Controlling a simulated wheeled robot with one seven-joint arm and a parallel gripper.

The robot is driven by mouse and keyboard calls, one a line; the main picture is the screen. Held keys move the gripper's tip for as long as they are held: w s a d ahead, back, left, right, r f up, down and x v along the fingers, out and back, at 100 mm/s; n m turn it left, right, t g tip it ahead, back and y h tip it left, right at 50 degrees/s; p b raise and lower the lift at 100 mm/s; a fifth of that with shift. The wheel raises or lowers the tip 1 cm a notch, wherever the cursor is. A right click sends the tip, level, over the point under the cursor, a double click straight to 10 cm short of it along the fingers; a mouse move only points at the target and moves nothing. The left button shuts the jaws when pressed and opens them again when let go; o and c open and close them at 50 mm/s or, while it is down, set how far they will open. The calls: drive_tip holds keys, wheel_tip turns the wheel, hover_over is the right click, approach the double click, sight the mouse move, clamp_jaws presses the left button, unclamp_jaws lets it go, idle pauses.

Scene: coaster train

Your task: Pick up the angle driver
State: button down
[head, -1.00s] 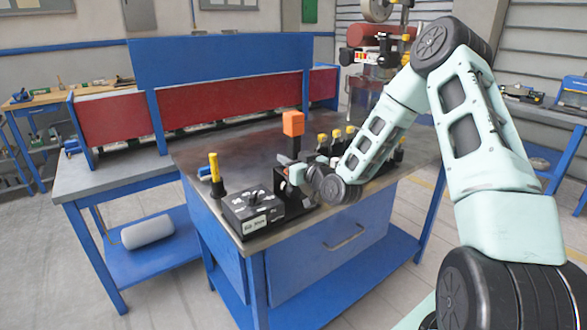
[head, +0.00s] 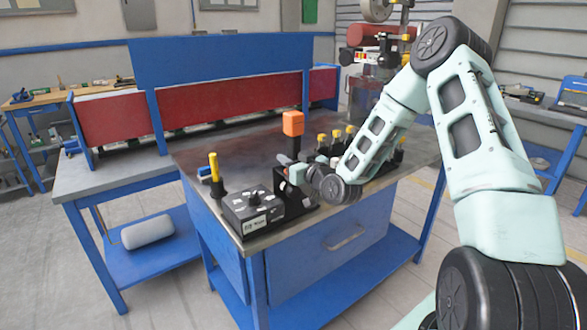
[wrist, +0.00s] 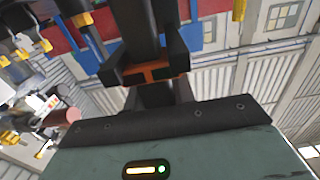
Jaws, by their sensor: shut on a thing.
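The angle driver is upright at the workbench, with an orange block (head: 293,123) on top and a dark grey shaft (head: 290,147) below it. My gripper (head: 290,170) reaches it from the right and is shut around the shaft below the orange block. In the wrist view the dark shaft (wrist: 137,28) stands between the two black fingers of my gripper (wrist: 147,68), with a bit of orange behind them. The lower end of the driver is hidden by my gripper and the black holder, so I cannot tell whether it still rests there.
A black box (head: 250,212) with a label stands at the bench's front left edge. A yellow-topped tool (head: 214,168) stands behind it. Several yellow-capped tools (head: 337,135) stand close to my forearm. The bench top (head: 240,150) is clear toward the back.

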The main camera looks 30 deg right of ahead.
sight(291, 147)
drive_tip(key=shift+r, duration=0.15)
drive_tip(key=shift+r, duration=0.1)
drive_tip(key=shift+r+p, duration=1.1)
drive_tip(key=shift+r, duration=0.65)
drive_tip(key=shift+s+f, duration=0.15)
drive_tip(key=shift+s, duration=0.1)
drive_tip(key=s+p, duration=1.1)
drive_tip(key=s, duration=0.6)
drive_tip(key=shift+s+d, duration=0.2)
drive_tip(key=shift+d, duration=0.1)
